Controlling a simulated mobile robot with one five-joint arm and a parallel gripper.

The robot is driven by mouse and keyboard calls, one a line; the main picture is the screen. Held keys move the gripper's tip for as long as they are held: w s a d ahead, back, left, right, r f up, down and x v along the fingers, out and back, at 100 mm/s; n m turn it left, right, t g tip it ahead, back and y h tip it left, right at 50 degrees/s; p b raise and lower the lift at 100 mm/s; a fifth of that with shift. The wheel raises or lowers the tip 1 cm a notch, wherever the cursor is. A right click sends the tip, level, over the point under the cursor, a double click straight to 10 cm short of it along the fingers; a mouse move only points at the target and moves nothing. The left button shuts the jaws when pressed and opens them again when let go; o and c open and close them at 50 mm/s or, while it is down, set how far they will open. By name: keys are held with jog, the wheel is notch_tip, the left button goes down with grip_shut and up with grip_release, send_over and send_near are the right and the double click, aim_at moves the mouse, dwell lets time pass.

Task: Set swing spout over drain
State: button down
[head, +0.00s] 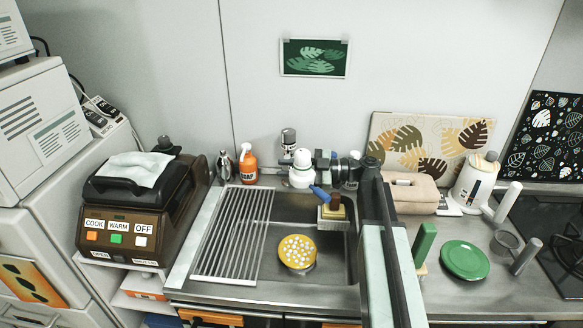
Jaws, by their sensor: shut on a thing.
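The faucet (302,160), with a white rounded body, stands at the back of the steel sink. A yellow disc with white dots (297,252) lies on the sink floor; the drain itself is not clearly seen, and I cannot tell whether the disc covers it. My gripper (323,166) is at the faucet's right side, above the back of the sink. It is shut on what appears to be the swing spout. The fingers and my arm hide much of the spout, so its exact direction is hard to tell. A blue piece (319,192) points down toward the basin just below.
A drying rack (236,235) covers the sink's left part. A sponge holder (333,212) is at the basin's back right. An orange soap bottle (249,167) stands left of the faucet. A green plate (464,260) and white kettle (475,180) are on the right counter.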

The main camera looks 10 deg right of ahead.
jog(key=shift+d+f, duration=0.1)
jog(key=shift+d, duration=0.15)
jog(key=c, duration=1.2)
grip_release()
jog(key=shift+s, duration=0.1)
jog(key=shift+c, duration=0.2)
jog(key=v, duration=0.7)
jog(key=shift+d, duration=0.35)
